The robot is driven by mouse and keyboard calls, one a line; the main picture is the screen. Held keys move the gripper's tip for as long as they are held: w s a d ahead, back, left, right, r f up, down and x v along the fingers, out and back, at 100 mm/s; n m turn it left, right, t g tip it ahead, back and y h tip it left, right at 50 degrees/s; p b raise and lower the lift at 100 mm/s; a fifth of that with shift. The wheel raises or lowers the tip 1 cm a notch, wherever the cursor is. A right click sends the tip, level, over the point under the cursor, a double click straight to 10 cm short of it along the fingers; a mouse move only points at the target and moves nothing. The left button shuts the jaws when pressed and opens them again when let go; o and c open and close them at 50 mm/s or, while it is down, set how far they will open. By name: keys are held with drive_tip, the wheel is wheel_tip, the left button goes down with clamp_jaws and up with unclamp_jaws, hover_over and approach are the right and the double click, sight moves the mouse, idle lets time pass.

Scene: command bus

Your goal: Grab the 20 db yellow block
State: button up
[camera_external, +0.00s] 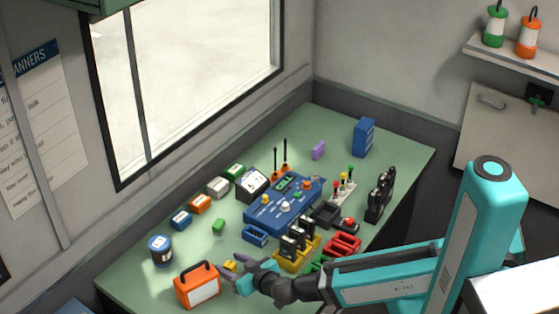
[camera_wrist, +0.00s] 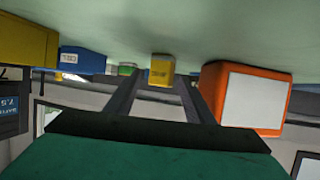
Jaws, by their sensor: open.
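A small yellow block (camera_external: 230,266) lies on the green table near its front, just right of the orange case. In the wrist view the yellow block (camera_wrist: 162,70) shows ahead, between the two dark fingers, with dark marking too small to read. My gripper (camera_external: 241,275) is low over the table, right beside the block in the external view. In the wrist view my gripper (camera_wrist: 158,84) is open, its fingers apart with nothing clasped between them. I cannot tell whether the fingertips reach around the block.
An orange case (camera_external: 198,286) stands close to the left of my gripper; its white panel shows in the wrist view (camera_wrist: 252,100). Yellow holders (camera_external: 297,255) are to the right.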

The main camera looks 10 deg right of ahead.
sight(227, 262)
drive_tip(key=shift+b+x, duration=1.05)
drive_tip(key=shift+b, duration=0.65)
drive_tip(key=shift+w+a+p, duration=0.2)
drive_tip(key=shift+w+p, duration=0.05)
drive_tip(key=shift+p, duration=0.15)
drive_tip(key=shift+p+x, duration=0.35)
drive_tip(key=shift+x, duration=0.55)
drive_tip(key=shift+d+f, duration=0.1)
drive_tip(key=c, duration=1)
